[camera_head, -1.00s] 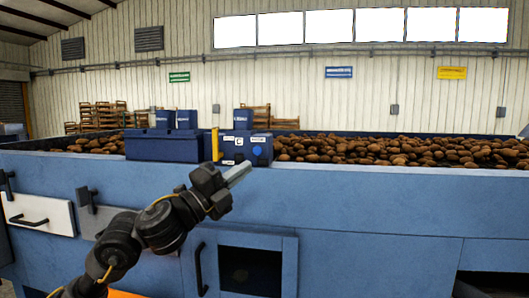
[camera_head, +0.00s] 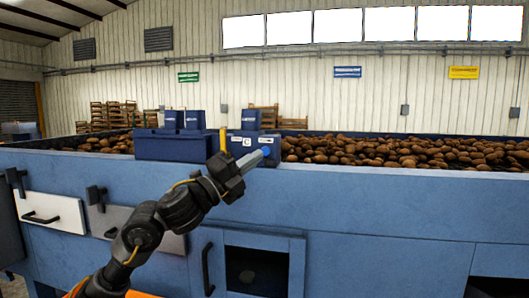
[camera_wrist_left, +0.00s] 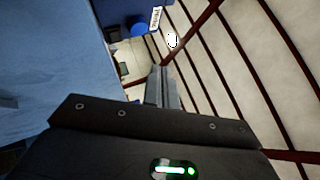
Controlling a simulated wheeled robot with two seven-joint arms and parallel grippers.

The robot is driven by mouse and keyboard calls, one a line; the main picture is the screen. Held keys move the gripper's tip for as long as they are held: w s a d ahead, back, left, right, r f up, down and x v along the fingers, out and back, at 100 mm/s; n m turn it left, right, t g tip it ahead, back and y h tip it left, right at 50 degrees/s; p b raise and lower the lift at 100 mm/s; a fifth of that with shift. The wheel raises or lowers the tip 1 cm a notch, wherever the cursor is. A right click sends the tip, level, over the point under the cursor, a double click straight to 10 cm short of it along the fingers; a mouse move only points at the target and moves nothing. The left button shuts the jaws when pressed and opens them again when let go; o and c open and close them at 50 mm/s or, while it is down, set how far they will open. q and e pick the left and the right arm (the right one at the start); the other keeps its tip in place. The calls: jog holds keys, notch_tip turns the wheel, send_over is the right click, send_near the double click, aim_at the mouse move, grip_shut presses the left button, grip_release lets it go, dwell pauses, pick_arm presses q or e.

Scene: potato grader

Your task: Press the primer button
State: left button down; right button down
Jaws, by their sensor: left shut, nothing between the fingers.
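The blue control box (camera_head: 240,146) stands on the front ledge of the machine. A round blue button (camera_head: 267,151) sits on its front face, at the right side under a small white label I cannot read. The button also shows in the left wrist view (camera_wrist_left: 139,28), up and left of the fingers. My left gripper (camera_head: 259,156) is shut and empty, its grey fingers pointing at the box, their tips close beside the button in the head view. The wrist view shows the tips (camera_wrist_left: 158,72) seemingly apart from the button. My right gripper is out of view.
A yellow upright post (camera_head: 223,140) stands at the box's left edge. A dark blue bin (camera_head: 174,146) is left of it. Brown potatoes (camera_head: 400,151) fill the trough behind. The blue front panel (camera_head: 390,210) has drawers and handles at lower left.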

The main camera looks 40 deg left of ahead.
aim_at(265, 151)
pick_arm(q)
jog(key=shift+w+a, duration=0.45)
jog(key=shift+w, duration=0.4)
jog(key=shift+w+a, duration=0.4)
jog(key=shift+w, duration=0.45)
jog(key=shift+w, duration=0.1)
dwell(0.8)
jog(key=shift+w+a, duration=0.2)
jog(key=shift+w, duration=0.1)
jog(key=shift+w+a, duration=0.2)
jog(key=shift+w, duration=0.15)
dwell(0.7)
jog(key=shift+s, duration=0.1)
jog(key=shift+s+d+b, duration=0.4)
jog(key=shift+s, duration=0.3)
